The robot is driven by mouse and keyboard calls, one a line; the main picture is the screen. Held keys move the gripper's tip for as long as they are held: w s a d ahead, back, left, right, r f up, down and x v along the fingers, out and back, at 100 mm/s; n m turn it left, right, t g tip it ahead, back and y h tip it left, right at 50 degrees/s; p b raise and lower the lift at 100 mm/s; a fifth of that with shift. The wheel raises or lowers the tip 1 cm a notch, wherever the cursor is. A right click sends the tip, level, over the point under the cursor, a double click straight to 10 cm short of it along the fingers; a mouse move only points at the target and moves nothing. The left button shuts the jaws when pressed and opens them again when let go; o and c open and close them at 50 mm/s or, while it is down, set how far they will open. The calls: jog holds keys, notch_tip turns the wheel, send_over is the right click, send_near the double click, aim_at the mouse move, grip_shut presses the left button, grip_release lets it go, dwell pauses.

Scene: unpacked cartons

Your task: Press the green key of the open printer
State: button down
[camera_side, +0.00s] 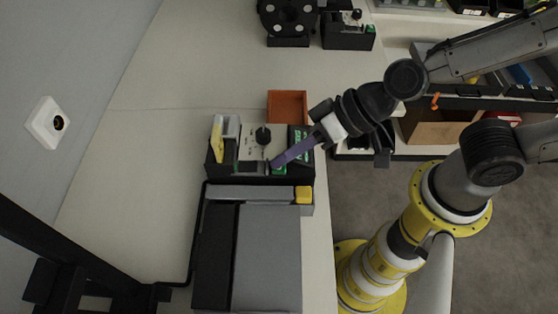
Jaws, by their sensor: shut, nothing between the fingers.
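The open printer (215,165) appears to be the black-bodied unit on the bench at centre, with a light inner panel, a black knob and a yellow-edged piece at its left. A green key (280,169) shows at its front right, and more green markings (301,140) lie along its right side. My gripper (272,165) reaches in from the right with its purple-grey fingers shut and empty. The fingertips are over the printer's front, right beside the green key and partly covering it. I cannot tell whether they touch it.
A large grey and black unit (265,255) with a yellow corner piece (304,195) stands in front of the printer. An orange bin (288,105) sits behind it. A similar small device (348,32) and a black reel (288,18) are at the back. The bench's left is clear.

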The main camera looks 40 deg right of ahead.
jog(key=shift+r, duration=0.75)
